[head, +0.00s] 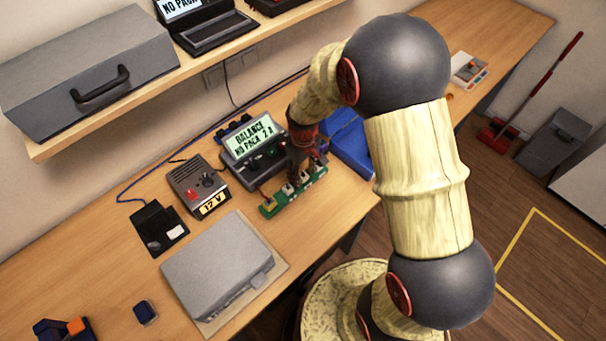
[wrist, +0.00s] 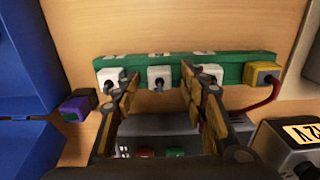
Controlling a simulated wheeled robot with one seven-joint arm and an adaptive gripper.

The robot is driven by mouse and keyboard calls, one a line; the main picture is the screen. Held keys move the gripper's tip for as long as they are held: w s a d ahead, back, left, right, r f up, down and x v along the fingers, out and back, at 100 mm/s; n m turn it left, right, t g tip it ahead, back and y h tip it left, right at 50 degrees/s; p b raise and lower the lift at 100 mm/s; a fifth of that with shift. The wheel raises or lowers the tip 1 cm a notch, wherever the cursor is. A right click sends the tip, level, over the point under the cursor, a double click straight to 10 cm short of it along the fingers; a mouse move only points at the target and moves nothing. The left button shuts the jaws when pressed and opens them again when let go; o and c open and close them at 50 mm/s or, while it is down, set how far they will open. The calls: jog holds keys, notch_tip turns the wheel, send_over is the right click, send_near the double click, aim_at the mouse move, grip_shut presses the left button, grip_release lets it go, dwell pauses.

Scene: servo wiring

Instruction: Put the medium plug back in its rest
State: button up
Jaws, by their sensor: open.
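A green rest strip (wrist: 185,63) lies across the wrist view with white plugs along it. The middle white plug (wrist: 160,77) sits at the strip between my open gripper's fingertips (wrist: 159,78). I cannot tell whether the fingers touch it, or by size which plug is the medium one. Another white plug (wrist: 109,77) is left of the fingers and one (wrist: 211,73) is right of them. A yellow plug (wrist: 263,76) with a red lead is at the right end. In the head view the green strip (head: 267,209) lies below my gripper (head: 294,181), which partly hides it.
The balance charger (head: 250,143) with a lit screen stands just behind the strip. A 12 V supply (head: 198,185) is to its left and a blue box (head: 350,148) to its right. A purple and green block (wrist: 78,105) lies left of the strip. A grey case (head: 218,262) is nearer.

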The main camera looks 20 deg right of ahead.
aim_at(303, 176)
notch_tip(303, 176, up, 11)
dwell(0.3)
dwell(0.5)
jog(key=s+r+m+t+b, duration=0.4)
jog(key=s+r+t, duration=0.1)
jog(key=s+r, duration=1.1)
jog(key=s, duration=0.3)
jog(key=shift+s+m+t, duration=0.3)
jog(key=shift+c, duration=0.8)
